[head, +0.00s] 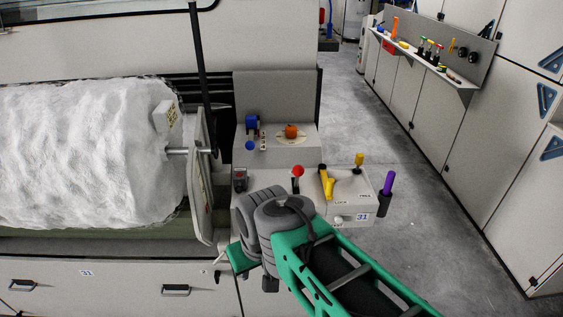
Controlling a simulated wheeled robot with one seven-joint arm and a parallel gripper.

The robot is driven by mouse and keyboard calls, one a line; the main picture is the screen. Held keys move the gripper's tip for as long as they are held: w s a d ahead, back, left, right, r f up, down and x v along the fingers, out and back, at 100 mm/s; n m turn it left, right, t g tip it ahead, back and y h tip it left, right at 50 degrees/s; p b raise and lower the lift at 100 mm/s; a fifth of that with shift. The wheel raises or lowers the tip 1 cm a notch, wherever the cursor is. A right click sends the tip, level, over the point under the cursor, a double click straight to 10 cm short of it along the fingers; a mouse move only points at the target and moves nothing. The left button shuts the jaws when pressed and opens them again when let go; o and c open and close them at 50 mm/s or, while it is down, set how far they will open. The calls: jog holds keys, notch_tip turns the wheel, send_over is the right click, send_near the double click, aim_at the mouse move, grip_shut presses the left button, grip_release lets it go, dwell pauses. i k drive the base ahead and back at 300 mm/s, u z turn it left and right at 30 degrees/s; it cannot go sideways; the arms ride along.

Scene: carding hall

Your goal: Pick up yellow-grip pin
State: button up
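A small upright pin with a yellow grip (359,159) stands at the back right of a light grey box (352,205) marked 31. Left of it, a larger yellow handle (327,184) leans over a dark slot on the same box. Lettering by them seems to read LOCK and FREE, but it is small. My arm comes in from the lower right, and its grey joint is in front of the box's left side. The fingers of my gripper cannot be made out. Nothing of mine visibly touches the pin.
Near the yellow handle are a red-knobbed lever (297,172), an orange knob (291,131) and a blue-handled part (251,128). A purple-handled tool (387,186) stands at the box's right side. A white fibre roll (85,152) lies left. Grey floor (420,215) is clear at right.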

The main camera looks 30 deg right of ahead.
aim_at(360, 157)
jog(key=u, duration=3.1)
jog(key=k, duration=2.85)
jog(key=z, duration=1.1)
jog(key=i, duration=1)
jog(key=z, duration=0.05)
